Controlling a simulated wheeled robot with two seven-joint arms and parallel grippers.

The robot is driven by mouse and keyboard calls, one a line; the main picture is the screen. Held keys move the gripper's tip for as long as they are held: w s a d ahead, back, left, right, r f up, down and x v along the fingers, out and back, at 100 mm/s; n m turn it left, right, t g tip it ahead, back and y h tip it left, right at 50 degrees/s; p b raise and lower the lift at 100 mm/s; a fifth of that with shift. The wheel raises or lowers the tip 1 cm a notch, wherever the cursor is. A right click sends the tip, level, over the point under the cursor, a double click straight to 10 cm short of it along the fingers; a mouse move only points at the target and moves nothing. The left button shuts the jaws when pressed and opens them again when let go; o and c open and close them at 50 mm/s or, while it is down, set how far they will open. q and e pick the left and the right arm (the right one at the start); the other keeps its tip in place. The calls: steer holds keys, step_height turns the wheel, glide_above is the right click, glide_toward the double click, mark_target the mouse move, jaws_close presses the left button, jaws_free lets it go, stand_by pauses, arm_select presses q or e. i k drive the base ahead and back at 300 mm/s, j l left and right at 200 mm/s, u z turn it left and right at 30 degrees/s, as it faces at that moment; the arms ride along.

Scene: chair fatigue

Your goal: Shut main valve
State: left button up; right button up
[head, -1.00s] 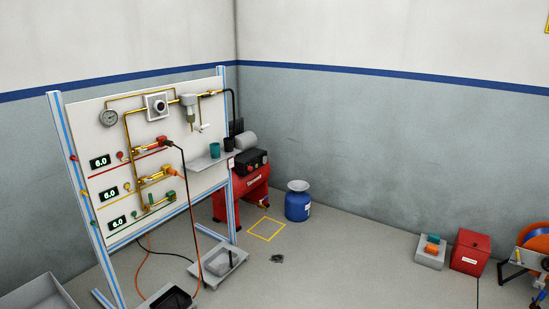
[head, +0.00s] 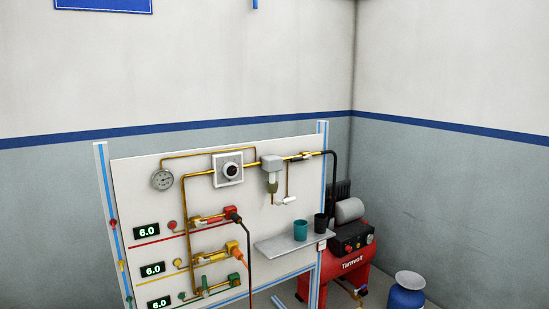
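A white upright panel (head: 127,190) carries brass pipework, and no part on it is readably labelled as the main valve. A round dark knob (head: 231,171) sits on a square white plate at the panel's upper middle. A small brass fitting (head: 303,156) sits on the top pipe, where the black hose joins at the right; its handle position is too small to tell. Below are three branch valves: red (head: 212,218), orange (head: 213,256) and green (head: 217,286). Neither of my grippers is in view.
A pressure gauge (head: 163,179) is at the panel's upper left. A grey shelf (head: 284,246) juts out at lower right, holding a teal cup (head: 300,230) and a dark cup (head: 321,223). A red compressor (head: 350,262) and a blue container (head: 404,296) stand to the right.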

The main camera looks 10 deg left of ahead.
mark_target(300, 159)
steer(key=i+l+u, duration=0.5)
steer(key=i+l, duration=0.2)
